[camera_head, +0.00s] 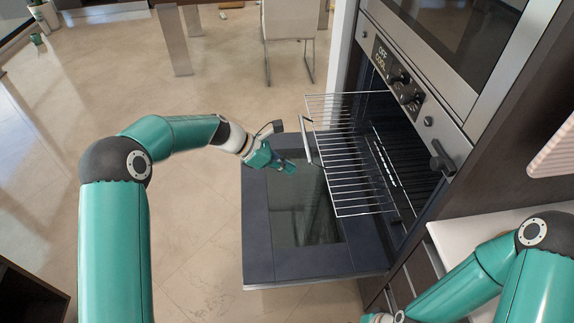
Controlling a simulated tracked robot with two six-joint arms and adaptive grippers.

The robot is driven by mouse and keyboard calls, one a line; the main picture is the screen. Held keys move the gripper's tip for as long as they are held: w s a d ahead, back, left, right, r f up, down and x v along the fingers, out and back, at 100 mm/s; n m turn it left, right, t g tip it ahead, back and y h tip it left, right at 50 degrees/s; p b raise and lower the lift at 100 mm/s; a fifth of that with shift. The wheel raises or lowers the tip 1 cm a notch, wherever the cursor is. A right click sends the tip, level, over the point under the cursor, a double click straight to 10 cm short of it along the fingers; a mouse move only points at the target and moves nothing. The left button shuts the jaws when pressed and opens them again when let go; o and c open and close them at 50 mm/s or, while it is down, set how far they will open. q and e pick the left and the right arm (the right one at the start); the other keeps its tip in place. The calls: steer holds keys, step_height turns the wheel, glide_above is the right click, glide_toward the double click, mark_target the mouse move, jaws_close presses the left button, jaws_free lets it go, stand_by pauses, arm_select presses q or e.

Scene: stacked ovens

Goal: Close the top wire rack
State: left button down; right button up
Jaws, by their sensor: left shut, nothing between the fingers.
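The top wire rack (350,172) is pulled out of the open oven (395,150), over the lowered dark oven door (262,225). Its inner part is still inside the oven opening. A raised rail (305,140) shows at its outer left edge. My left gripper (290,167) is shut and empty, left of the rack's outer edge, with its fingertips pointing toward it. A small gap seems to lie between the fingertips and the rack. My right arm comes in at the lower right; its gripper is barely in view at the bottom edge (378,318).
Another oven (455,45) is above. A white chair (290,20) stands at the back. A pale counter (480,230) is at right.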

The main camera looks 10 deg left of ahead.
arm_select(q)
steer(key=w+d+f+p, duration=0.1)
steer(key=d+f, duration=0.3)
steer(key=d, duration=0.4)
steer(key=shift+w+d+f+p, duration=0.25)
steer(key=shift+w+p, duration=0.15)
steer(key=shift+w, duration=0.45)
